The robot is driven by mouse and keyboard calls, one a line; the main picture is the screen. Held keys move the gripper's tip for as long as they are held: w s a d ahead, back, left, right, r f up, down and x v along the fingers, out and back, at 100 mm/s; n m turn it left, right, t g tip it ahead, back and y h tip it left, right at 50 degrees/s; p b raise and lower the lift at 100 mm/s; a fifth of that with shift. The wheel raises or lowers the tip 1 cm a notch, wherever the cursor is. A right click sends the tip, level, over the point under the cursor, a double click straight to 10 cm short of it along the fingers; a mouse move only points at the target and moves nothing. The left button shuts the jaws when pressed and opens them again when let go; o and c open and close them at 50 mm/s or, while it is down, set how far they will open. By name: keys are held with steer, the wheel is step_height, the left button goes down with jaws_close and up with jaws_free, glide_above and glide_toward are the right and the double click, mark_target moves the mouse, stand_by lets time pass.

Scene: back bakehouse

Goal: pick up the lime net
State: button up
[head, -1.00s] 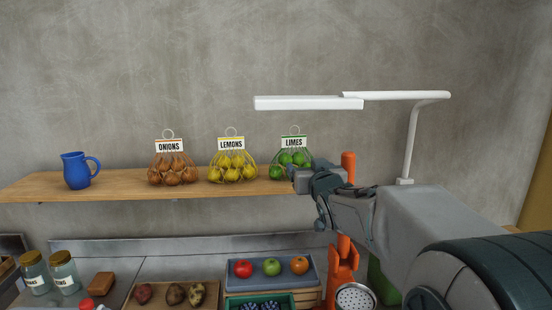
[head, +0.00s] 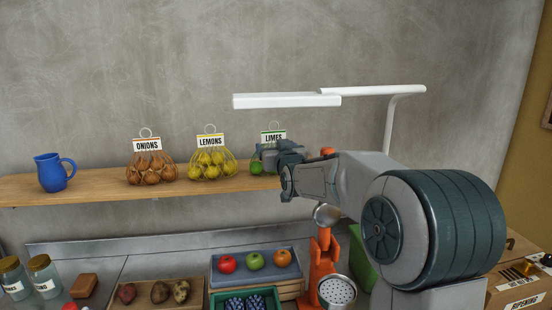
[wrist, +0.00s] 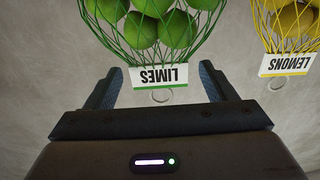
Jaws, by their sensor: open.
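The lime net (head: 257,167) sits on the wooden shelf, right of the lemon net, mostly hidden behind my gripper (head: 280,152) in the head view. In the wrist view the lime net (wrist: 160,30) shows upside down, with green limes, a white LIMES label and a pale ring at its top. My gripper (wrist: 158,85) is open in the wrist view, with one finger on each side of the label. The label and ring appear between the fingers; I cannot tell whether anything touches.
The lemon net (head: 211,165) stands close beside the lime net, and the onion net (head: 151,168) and blue jug (head: 52,173) are farther left on the shelf (head: 100,188). A white lamp (head: 287,100) hangs above. Fruit trays and an orange machine (head: 318,268) stand below.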

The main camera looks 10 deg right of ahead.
mark_target(274, 142)
steer(key=w+p, duration=0.1)
steer(key=w, duration=0.2)
steer(key=shift+w+r+p, duration=0.2)
steer(key=shift+p, duration=0.2)
steer(key=shift+w+f, duration=0.1)
steer(key=shift+w, duration=0.5)
steer(key=c, duration=1.3)
step_height(274, 142, up, 10)
steer(key=shift+r+b, duration=0.1)
steer(key=shift+b, duration=0.7)
